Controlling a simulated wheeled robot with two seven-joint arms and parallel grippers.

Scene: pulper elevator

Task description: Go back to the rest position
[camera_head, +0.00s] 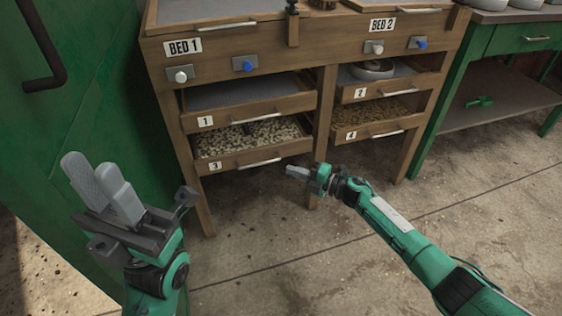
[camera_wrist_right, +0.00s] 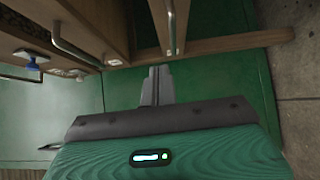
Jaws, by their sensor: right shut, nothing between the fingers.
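My right gripper (camera_head: 291,171) is shut and empty, held out in front of the wooden bed stand, near the lower right of the drawer labelled 3 (camera_head: 235,163). Its closed fingers also show in the right wrist view (camera_wrist_right: 157,72), pointing toward wooden drawer parts. My left gripper (camera_head: 92,166) is raised at the left, in front of the green panel. Its two grey fingers lie close together and partly overlap, so I cannot tell whether they are shut. Nothing shows between them.
The wooden stand (camera_head: 323,110) carries BED 1 and BED 2 with drawers and knobs. Drawers 3 and 4 (camera_head: 350,133) hold beans and stick out. A green panel (camera_head: 80,95) stands close at left, a green table (camera_head: 480,60) at right. The concrete floor (camera_head: 290,260) in front is clear.

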